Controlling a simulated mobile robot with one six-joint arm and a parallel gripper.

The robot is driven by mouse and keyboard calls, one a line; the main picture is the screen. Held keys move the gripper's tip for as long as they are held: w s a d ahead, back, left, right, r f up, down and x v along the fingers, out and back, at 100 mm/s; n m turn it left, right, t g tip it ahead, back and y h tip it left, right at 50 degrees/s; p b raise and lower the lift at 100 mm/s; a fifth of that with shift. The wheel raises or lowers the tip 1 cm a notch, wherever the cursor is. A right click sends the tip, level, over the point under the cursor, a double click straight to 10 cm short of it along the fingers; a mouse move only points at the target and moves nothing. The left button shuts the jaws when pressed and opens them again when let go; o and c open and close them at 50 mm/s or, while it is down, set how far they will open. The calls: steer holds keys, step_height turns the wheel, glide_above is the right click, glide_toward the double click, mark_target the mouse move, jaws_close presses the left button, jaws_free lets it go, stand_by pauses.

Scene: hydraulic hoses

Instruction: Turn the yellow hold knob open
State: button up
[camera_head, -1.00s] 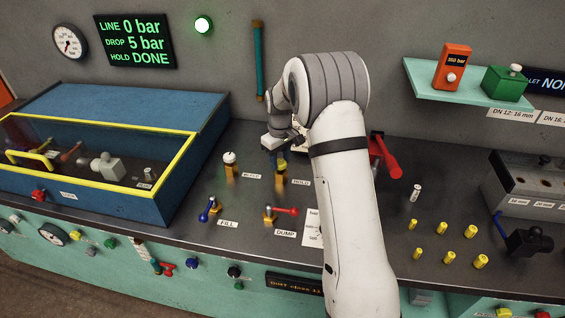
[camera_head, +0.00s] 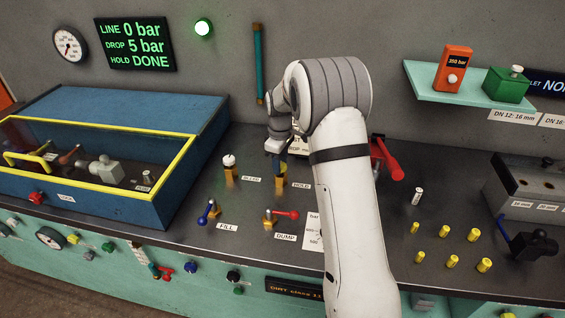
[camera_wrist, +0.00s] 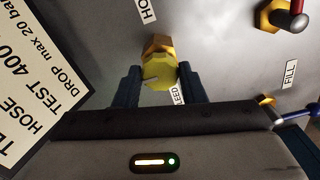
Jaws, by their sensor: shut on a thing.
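The yellow hold knob (camera_wrist: 160,73) sits on a brass hex base (camera_wrist: 158,46) in the wrist view, beside the HOLD label (camera_wrist: 147,10). My gripper (camera_wrist: 161,85) is shut on the knob, with one dark blue finger on each side of it. In the head view my gripper (camera_head: 279,163) points down over the brass base (camera_head: 280,182) by the HOLD label (camera_head: 300,185); the knob itself is hidden there by the fingers. The display (camera_head: 133,43) reads LINE 0 bar, DROP 5 bar, HOLD DONE.
A white-topped bleed knob (camera_head: 229,160) stands to the left. The blue fill lever (camera_head: 208,212) and red dump lever (camera_head: 285,214) are in front. A blue bin with a yellow rim (camera_head: 178,165) is at left, a red lever (camera_head: 390,160) at right behind my arm.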

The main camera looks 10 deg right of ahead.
steer(key=shift+s+f, duration=0.2)
steer(key=o, duration=1)
steer(key=shift+r, duration=0.15)
steer(key=shift+w+r, duration=0.15)
steer(key=shift+r, duration=0.4)
step_height(320, 180, up, 7)
steer(key=shift+f+b, duration=0.15)
steer(key=shift+b, duration=0.3)
